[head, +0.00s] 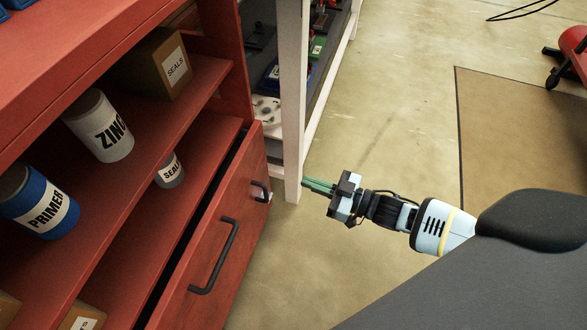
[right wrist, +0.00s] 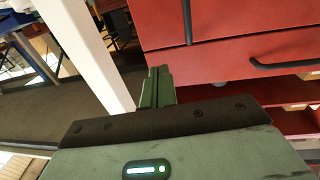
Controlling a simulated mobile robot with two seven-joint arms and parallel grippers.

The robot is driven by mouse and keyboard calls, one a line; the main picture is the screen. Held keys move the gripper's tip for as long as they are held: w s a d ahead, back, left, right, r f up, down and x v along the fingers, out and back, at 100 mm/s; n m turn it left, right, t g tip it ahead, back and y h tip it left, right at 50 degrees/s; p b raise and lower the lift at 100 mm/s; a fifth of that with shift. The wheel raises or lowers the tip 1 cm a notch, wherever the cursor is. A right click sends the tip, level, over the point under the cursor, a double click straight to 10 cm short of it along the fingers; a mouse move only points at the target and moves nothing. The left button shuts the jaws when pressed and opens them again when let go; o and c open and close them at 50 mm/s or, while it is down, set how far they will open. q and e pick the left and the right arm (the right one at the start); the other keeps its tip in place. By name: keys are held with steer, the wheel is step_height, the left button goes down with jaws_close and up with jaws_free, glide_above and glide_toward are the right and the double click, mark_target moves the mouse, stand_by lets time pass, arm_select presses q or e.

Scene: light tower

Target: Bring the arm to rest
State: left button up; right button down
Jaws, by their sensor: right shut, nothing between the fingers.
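My right gripper (head: 318,186) shows in the head view near the middle, reaching left from my right arm. Its green fingers are shut together with nothing between them. It hangs over the floor, just right of a white post and the red cabinet. In the right wrist view the closed fingers (right wrist: 157,86) point up toward the gap between the white post and the red drawer front. Whether they touch either one is not clear, but a gap seems to show. My left gripper is not in view.
A red cabinet (head: 205,85) with cans and boxes fills the left. Its lower drawer (head: 222,245) has black handles and stands slightly out. A white post (head: 292,100) belongs to a shelf behind. Open floor (head: 390,100) lies beyond my arm, with a brown mat (head: 520,130) at right.

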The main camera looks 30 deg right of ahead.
steer(key=shift+v, duration=1.35)
steer(key=shift+w+d, duration=0.1)
